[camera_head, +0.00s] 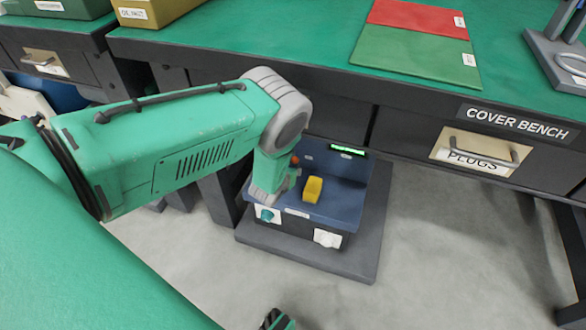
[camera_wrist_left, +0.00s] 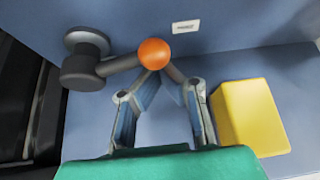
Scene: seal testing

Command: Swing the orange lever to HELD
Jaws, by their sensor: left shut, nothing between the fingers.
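The lever shows in the wrist view as a dark grey arm (camera_wrist_left: 118,65) running right from a round pivot to an orange ball knob (camera_wrist_left: 154,53). In the head view the orange knob (camera_head: 295,160) is by the back of the blue test unit (camera_head: 340,199), beside my wrist. My left gripper (camera_wrist_left: 159,72) is shut and empty. Its fingertips converge right at the knob and are partly hidden by it; I cannot tell whether they touch. A white label (camera_wrist_left: 186,27) is above the knob, too small to read. A small dark and green part at the head view's bottom edge may be my right gripper.
A yellow block (camera_head: 312,189) is on the unit, right of my left fingers. A lit green display (camera_head: 347,149) is at the unit's back. The unit stands on a dark base (camera_head: 362,260) under the green-topped bench (camera_head: 300,45). The floor to its right is clear.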

